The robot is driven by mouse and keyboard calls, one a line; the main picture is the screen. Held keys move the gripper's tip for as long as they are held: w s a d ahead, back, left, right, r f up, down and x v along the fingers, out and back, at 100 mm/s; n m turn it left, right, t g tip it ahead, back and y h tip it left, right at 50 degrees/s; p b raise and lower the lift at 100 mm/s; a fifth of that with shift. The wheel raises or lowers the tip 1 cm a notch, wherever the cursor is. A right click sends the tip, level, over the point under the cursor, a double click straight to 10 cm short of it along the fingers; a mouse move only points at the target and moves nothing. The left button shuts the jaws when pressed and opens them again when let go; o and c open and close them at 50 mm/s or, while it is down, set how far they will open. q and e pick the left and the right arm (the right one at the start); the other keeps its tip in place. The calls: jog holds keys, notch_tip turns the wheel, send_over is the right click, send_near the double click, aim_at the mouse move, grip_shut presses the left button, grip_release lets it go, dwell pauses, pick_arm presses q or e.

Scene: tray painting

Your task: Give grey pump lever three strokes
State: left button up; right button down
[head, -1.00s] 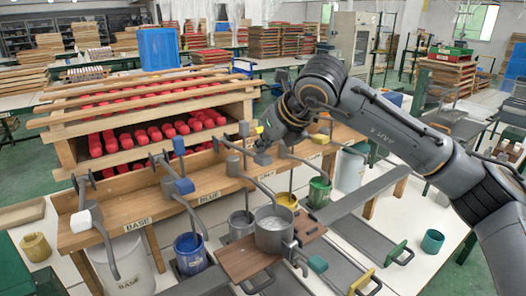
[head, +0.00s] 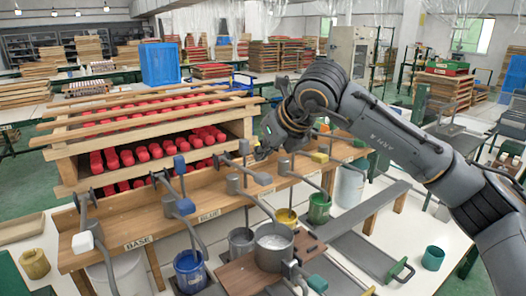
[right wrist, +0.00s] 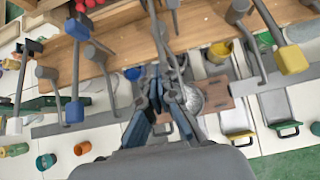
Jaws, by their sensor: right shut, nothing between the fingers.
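The grey pump (head: 233,184) stands on the wooden bench between the blue and yellow pumps. Its upright lever ends in a grey knob (head: 243,148), and its bent spout runs down towards a grey pot (head: 273,250) on a brown board. My right gripper (head: 261,154) is shut and empty, just right of the lever knob in the head view. In the right wrist view its closed fingers (right wrist: 157,75) point towards the bench among grey pump rods; I cannot tell whether they touch the lever. My left gripper is not in view.
The blue pump (head: 171,205) with blue lever knob (head: 180,164) stands left, and the yellow block (head: 320,157) of another pump right. Buckets of blue (head: 189,271) and green (head: 319,208) paint stand below. A rack of red items (head: 150,152) is behind.

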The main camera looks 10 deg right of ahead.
aim_at(265, 176)
jog(key=shift+f+b, duration=5.15)
jog(key=shift+f, duration=0.45)
notch_tip(265, 176, up, 11)
jog(key=p, duration=0.6)
jog(key=shift+r+p, duration=0.15)
jog(key=shift+p, duration=0.25)
notch_tip(265, 176, down, 7)
jog(key=b, duration=0.6)
jog(key=shift+r, duration=0.2)
notch_tip(265, 176, up, 6)
jog(key=p, duration=0.4)
jog(key=shift+r, duration=0.25)
